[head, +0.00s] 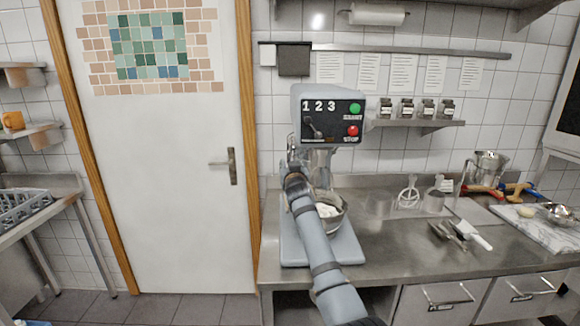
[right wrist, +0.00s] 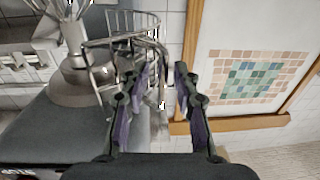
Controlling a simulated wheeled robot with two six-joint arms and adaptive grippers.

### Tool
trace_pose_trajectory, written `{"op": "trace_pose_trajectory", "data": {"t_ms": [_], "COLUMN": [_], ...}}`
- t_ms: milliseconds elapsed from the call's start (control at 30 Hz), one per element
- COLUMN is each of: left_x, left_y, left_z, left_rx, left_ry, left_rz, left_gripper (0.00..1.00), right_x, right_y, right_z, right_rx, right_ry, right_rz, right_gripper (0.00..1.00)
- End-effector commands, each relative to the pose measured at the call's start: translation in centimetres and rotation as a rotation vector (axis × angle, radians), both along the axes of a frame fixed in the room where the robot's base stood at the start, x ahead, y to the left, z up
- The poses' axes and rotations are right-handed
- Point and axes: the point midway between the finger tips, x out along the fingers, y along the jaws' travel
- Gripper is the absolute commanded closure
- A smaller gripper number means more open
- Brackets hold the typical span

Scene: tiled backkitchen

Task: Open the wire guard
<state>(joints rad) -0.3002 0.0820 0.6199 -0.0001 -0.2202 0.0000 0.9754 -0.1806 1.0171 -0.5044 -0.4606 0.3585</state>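The grey stand mixer (head: 322,100) stands on the steel counter, its panel marked 1 2 3 with a green and a red button. Its wire guard (head: 318,168) shows partly behind my arm, above the metal bowl (head: 332,212). In the right wrist view the curved guard (right wrist: 122,42) lies at the upper left, near the mixer's whisk (right wrist: 75,32). My right gripper (head: 292,150) is at the guard's left side. In the right wrist view its fingers (right wrist: 165,72) are apart, with a guard end between or just behind them; contact cannot be told. My left gripper is out of view.
A white door (head: 170,190) with a handle is to the left. A wall shelf with jars (head: 407,108) is right of the mixer. Utensils (head: 465,235) and a marble board (head: 530,228) lie on the counter's right; its front middle is clear.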

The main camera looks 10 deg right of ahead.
Motion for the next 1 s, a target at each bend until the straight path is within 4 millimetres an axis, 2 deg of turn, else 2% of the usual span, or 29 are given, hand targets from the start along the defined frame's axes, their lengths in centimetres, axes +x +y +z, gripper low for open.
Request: {"op": "trace_pose_trajectory", "data": {"t_ms": [300, 700, 833, 1000], "left_x": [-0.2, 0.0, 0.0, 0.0], "left_y": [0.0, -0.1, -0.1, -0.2], "left_z": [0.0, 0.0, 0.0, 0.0], "left_rx": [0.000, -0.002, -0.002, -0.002], "left_ry": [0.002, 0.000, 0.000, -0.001], "left_rz": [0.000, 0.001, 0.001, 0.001], "left_gripper": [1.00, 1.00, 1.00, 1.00], "right_x": [-0.5, -6.2, -7.3, -7.5], "right_y": [0.0, 0.5, 0.5, 0.5], "right_z": [0.0, 0.0, 0.0, 0.0], "right_rx": [0.000, 0.002, 0.001, 0.000], "right_ry": [-0.002, -0.001, -0.001, 0.001], "right_rz": [-0.001, 0.001, 0.000, 0.000], "right_gripper": [0.69, 0.69, 0.69, 0.69]}}
